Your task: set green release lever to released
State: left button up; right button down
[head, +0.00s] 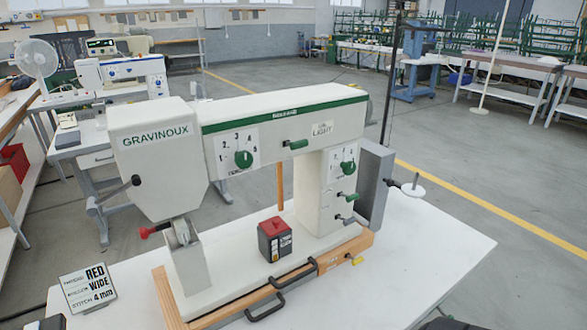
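I cannot tell from labels which green one is the release lever. Dark tips at the bottom edge, at left (53,322) and right (448,324), look like my left and right grippers. Both are mostly cut off, well away from the levers.
A red-topped black box (275,240) sits on the press bed. Black handles (266,305) line the wooden front edge. A sign (87,285) reads RED, WIDE, 4 mm. The table's right front is clear.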

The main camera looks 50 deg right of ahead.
aim_at(300, 144)
jog(key=z, duration=1.55)
